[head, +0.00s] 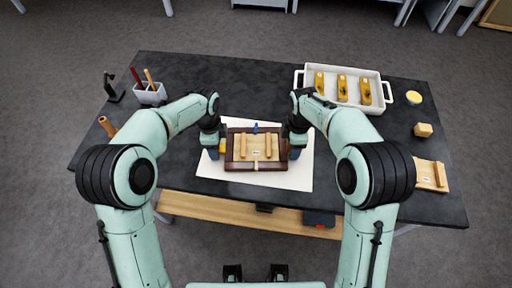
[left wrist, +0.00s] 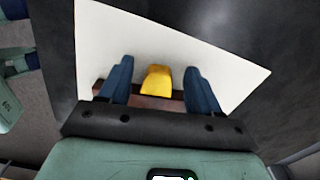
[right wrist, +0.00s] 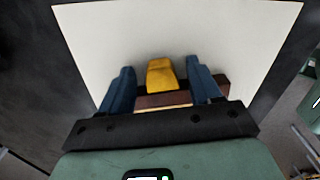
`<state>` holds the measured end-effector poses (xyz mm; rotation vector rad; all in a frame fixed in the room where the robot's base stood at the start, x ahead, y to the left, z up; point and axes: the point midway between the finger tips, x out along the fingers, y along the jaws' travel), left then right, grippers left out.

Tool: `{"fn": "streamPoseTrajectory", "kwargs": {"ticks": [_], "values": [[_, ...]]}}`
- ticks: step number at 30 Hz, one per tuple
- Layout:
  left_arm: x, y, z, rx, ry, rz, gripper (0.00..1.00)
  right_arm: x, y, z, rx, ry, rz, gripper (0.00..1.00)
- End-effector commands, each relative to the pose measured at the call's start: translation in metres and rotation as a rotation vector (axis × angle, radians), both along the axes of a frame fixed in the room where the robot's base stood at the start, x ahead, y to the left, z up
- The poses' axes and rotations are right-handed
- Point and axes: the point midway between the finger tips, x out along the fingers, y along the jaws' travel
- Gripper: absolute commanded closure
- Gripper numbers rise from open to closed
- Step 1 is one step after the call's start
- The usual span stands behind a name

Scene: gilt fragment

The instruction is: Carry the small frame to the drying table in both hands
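The small frame (head: 230,160), dark red-brown with two pale wooden bars across it, lies on a white sheet (head: 300,178) on the dark worktable. Yellow blocks show at its sides, one in the left wrist view (left wrist: 157,80) and one in the right wrist view (right wrist: 160,76). My left gripper (head: 216,150) is at the frame's left side, its blue fingers open around the yellow block with gaps on both sides. My right gripper (head: 296,147) is at the right side, likewise open around its block. I cannot tell which table is the drying table.
A tool cup (head: 149,96) stands back left. The middle back of the worktable (head: 235,80) is clear.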

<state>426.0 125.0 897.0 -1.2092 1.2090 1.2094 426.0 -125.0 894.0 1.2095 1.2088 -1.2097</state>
Motion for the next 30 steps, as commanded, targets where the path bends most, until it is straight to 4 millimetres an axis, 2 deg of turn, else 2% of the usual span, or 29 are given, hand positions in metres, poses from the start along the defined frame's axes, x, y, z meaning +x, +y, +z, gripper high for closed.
{"fn": "streamPoseTrajectory", "kwargs": {"ticks": [1,5,6,14,19,23,30], "values": [[0.000,0.000,0.000,0.000,0.000,0.000,0.52,0.000,0.000,0.000,0.000,0.000,0.000,0.52],[0.000,0.000,0.000,0.000,0.000,0.000,0.95,0.000,0.000,0.000,0.000,0.000,0.000,0.95],[0.000,0.000,0.000,0.000,0.000,0.000,1.00,0.000,0.000,0.000,0.000,0.000,0.000,1.00],[0.001,0.000,0.001,-0.001,-0.002,0.000,1.00,0.000,0.000,0.001,0.001,-0.001,0.001,1.00],[0.004,0.000,0.012,-0.001,-0.008,0.000,1.00,0.004,0.000,0.012,0.001,-0.007,0.001,1.00],[0.011,0.000,0.030,-0.001,-0.020,0.000,1.00,0.011,0.000,0.030,0.001,-0.019,0.001,1.00],[0.033,0.000,0.075,-0.001,-0.056,0.000,1.00,0.033,0.000,0.074,0.001,-0.056,0.001,1.00]]}}
